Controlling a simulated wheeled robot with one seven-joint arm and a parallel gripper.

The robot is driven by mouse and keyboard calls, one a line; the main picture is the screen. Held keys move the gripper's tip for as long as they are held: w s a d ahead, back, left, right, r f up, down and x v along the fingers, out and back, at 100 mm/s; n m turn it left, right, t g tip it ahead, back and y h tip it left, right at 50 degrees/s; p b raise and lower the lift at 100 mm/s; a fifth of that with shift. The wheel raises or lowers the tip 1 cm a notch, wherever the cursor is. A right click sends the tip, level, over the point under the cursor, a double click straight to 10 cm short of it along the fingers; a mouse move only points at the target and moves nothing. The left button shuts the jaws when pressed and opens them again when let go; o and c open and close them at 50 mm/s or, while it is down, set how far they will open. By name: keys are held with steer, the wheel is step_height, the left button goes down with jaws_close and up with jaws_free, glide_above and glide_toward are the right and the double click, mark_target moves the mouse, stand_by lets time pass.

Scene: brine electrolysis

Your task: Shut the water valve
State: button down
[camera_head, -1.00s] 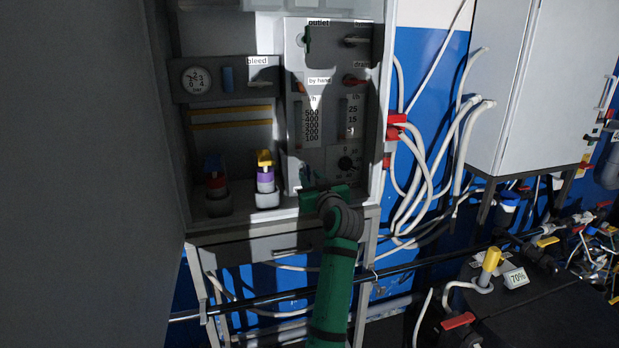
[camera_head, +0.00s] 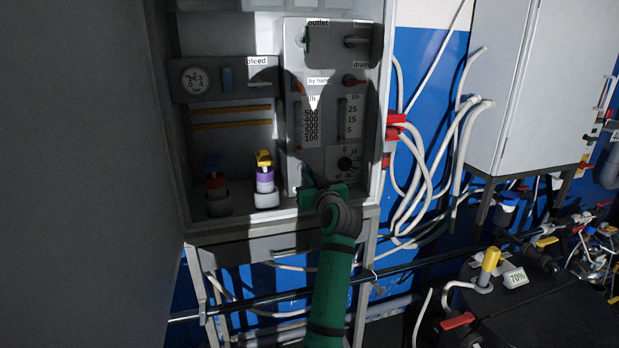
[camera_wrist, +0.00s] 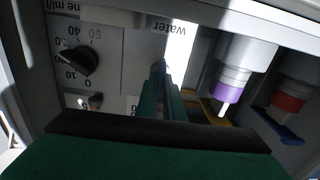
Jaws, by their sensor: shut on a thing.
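The water valve (camera_wrist: 158,65) is on the lower part of the grey panel, by the "water" label (camera_wrist: 168,27) in the upside-down wrist view. Only a small part of its handle shows; my fingers hide the rest. My gripper (camera_wrist: 163,82) is shut on this handle, with its green fingers around it. In the head view my gripper (camera_head: 309,180) is at the bottom of the panel (camera_head: 297,150), inside the open cabinet. The handle itself is hard to make out there.
A black dial (camera_head: 346,164) is just right of my gripper. Yellow-and-purple (camera_head: 265,178) and red-and-blue (camera_head: 216,182) capped units stand to its left. The outlet (camera_head: 306,38), bleed (camera_head: 260,85) and drain (camera_head: 354,80) valves are higher up. The cabinet's right wall (camera_head: 382,130) is close.

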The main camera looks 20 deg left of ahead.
steer(key=m, duration=1.8)
steer(key=shift+f, duration=0.15)
steer(key=shift+m, duration=0.3)
steer(key=shift+d, duration=0.1)
steer(key=c, duration=1.9)
jaws_free()
steer(key=shift+o, duration=0.2)
